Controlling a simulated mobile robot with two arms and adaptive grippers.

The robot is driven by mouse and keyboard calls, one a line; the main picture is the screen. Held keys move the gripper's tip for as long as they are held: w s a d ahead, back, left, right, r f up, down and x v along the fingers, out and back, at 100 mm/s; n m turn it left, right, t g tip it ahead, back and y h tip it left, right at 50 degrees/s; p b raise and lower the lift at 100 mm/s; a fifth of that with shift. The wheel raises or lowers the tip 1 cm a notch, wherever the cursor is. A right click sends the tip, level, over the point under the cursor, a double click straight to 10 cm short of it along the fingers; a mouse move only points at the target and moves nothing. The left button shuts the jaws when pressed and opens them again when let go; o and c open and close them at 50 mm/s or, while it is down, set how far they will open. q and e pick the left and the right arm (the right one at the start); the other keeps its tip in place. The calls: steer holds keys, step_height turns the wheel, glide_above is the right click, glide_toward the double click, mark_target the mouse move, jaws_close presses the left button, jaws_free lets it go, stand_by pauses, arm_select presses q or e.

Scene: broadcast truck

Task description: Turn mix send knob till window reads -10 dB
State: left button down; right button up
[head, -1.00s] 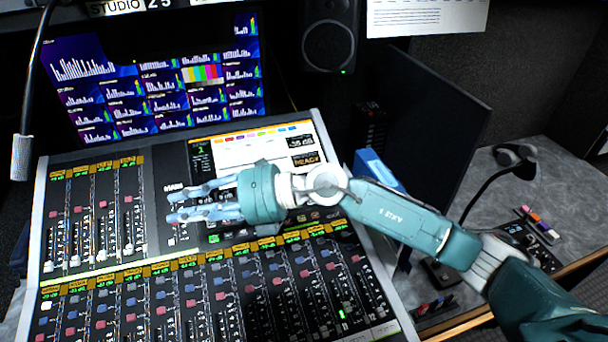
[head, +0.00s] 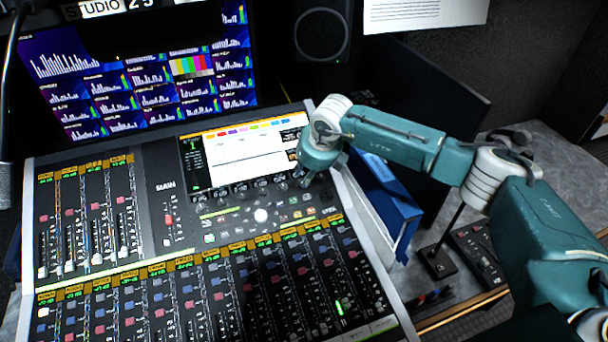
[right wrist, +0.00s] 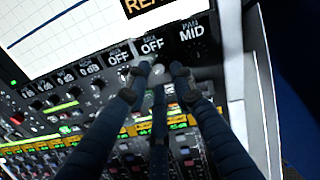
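My right gripper (head: 305,181) points down at the right end of the knob row below the console's screen. In the right wrist view its dark fingers (right wrist: 160,73) are spread, with a small knob (right wrist: 158,69) partly visible between their tips. I cannot tell whether they touch it. The window labelled MIX (right wrist: 152,46), just above that knob, reads OFF. In the head view the gripper hides this knob. My left gripper is not in view.
The PAN window (right wrist: 191,33) reads MID, right of the MIX window. Other windows reading OFF (right wrist: 118,57) and 0 dB lie left. Fader rows fill the console (head: 150,185). A blue binder (head: 388,205) stands right of it, below my arm.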

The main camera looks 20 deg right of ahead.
steer(key=shift+x, duration=1.6)
steer(key=shift+c, duration=0.3)
jaws_close()
